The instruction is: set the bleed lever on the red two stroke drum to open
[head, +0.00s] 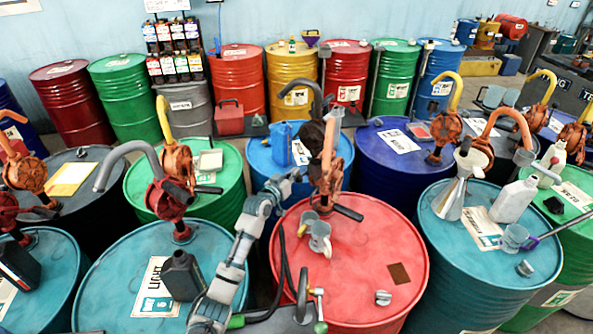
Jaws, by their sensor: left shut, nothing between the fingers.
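The red drum (365,255) stands at the front centre, with a rusty hand pump (326,180) on its lid. A black handle (348,213) sticks out from the pump to the right. I cannot tell which part is the bleed lever or how it is set. My left arm reaches up from the bottom, left of the red drum. My left gripper (291,182) is shut and empty, close to the left side of the pump; I cannot tell whether it touches. My right gripper is not in view.
Grey measuring cups (319,240), a brown square (399,273) and a metal cap (383,298) are on the red lid. Drums with pumps crowd both sides; a blue drum (318,186) is behind.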

